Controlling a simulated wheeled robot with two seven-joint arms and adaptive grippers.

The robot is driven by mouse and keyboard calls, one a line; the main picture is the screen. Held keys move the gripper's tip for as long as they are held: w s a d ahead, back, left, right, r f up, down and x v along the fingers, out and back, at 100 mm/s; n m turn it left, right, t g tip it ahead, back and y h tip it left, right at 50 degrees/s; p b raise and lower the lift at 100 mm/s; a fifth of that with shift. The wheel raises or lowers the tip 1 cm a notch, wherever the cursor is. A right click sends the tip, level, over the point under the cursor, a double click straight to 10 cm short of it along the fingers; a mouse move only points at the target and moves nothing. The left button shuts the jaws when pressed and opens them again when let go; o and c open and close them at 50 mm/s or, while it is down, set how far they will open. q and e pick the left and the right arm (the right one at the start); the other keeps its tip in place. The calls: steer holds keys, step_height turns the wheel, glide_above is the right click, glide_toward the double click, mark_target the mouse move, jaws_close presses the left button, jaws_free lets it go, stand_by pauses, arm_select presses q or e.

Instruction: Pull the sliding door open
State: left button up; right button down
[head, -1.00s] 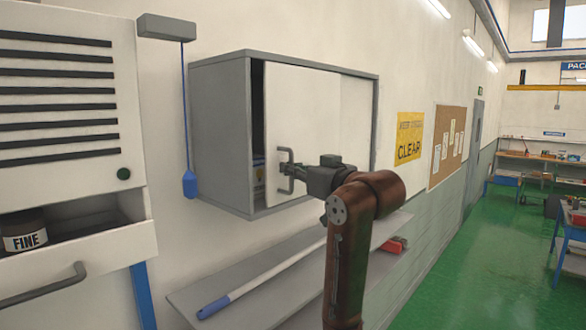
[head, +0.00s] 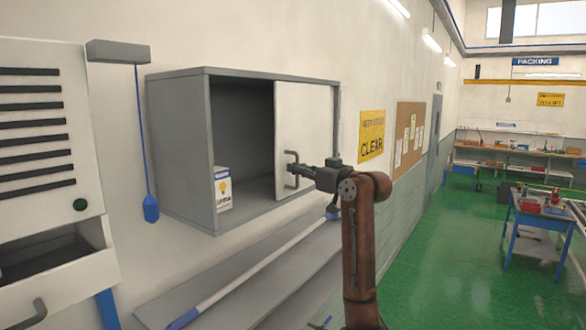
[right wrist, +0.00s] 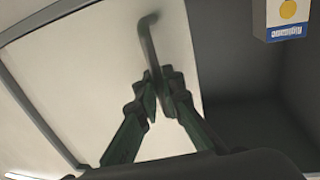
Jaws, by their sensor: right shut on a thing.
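The white sliding door (head: 305,122) covers the right part of the grey wall cabinet (head: 180,150). The left part of the cabinet stands open. The door's grey bar handle (head: 290,168) is near the door's left edge. My right gripper (head: 299,169) is shut on the handle. In the right wrist view, the fingers (right wrist: 162,82) close around the lower part of the handle (right wrist: 148,35), with the pale door (right wrist: 95,75) behind. My left gripper is in neither view.
A small box (head: 223,188) with a yellow mark stands inside the cabinet's open left part. Below the cabinet is a grey shelf (head: 270,262) with a long pole (head: 255,262) on it. A blue pull cord handle (head: 151,209) hangs left of the cabinet.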

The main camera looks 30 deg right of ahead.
steer(key=c, duration=2.1)
jaws_free()
steer(key=v, duration=1.2)
